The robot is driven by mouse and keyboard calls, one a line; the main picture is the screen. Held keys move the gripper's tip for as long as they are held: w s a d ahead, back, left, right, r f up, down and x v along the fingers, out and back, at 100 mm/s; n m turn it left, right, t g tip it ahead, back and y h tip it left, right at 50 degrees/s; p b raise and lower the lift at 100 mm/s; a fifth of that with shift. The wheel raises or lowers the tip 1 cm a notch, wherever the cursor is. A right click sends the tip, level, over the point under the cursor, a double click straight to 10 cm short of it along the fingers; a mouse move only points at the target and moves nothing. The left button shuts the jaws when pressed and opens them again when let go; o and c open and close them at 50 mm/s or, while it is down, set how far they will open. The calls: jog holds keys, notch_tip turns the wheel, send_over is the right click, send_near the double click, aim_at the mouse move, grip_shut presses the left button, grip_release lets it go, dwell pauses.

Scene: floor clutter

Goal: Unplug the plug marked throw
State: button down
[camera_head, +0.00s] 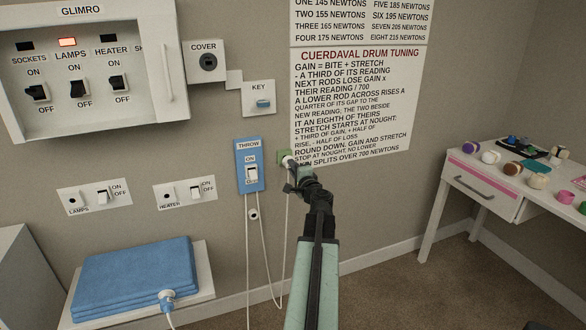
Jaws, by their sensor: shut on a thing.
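I cannot tell whether the plug is fully seated. A white cord (284,260) hangs below the gripper.
A white panel (90,70) with several switches is at upper left. A poster (350,90) hangs above my arm. A white desk (500,185) with small objects stands at right. Carpet between is clear.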

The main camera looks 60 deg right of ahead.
jog(key=shift+x, duration=1.45)
jog(key=c, duration=1.4)
grip_release()
jog(key=shift+o, duration=0.2)
jog(key=v, duration=0.7)
jog(key=shift+s+a, duration=0.25)
jog(key=shift+s, duration=0.1)
